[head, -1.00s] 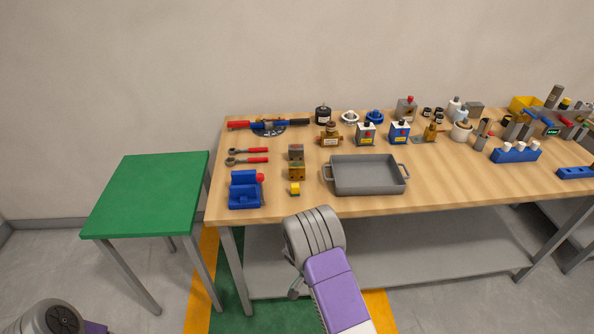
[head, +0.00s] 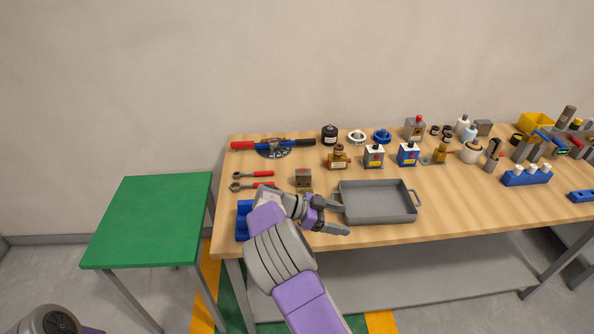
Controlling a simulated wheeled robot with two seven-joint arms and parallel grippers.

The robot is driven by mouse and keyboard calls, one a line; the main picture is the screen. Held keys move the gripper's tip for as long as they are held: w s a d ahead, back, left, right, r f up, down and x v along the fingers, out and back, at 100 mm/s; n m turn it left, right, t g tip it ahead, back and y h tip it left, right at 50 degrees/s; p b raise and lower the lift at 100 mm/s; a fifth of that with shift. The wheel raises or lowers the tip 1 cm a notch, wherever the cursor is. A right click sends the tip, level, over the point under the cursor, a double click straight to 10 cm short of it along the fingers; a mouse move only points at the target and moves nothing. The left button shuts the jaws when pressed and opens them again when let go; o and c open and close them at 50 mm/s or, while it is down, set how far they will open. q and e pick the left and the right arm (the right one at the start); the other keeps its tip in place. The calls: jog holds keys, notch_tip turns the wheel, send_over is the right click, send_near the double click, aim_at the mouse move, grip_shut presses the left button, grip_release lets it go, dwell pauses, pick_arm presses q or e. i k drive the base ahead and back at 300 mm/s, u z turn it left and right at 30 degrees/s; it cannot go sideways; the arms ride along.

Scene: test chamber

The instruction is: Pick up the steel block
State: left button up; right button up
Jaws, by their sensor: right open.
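The steel block (head: 303,175), a small grey block with a dark hole in its front, sits on the wooden workbench (head: 460,205) left of the tray. My right gripper (head: 338,218) is open and empty, with its fingers pointing right over the bench's front part. It is in front of and a little to the right of the steel block, apart from it. My right wrist mostly hides the brass block just in front of the steel block. My left gripper is not in view.
A grey tray (head: 345,188) lies just beyond my fingertips. A blue vise (head: 242,222) is partly hidden behind my arm. Red-handled wrenches (head: 262,174) lie to the left, and several parts stand along the back. A green table (head: 150,220) at the left is bare.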

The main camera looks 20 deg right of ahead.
aim_at(303, 176)
jog(key=i, duration=1.2)
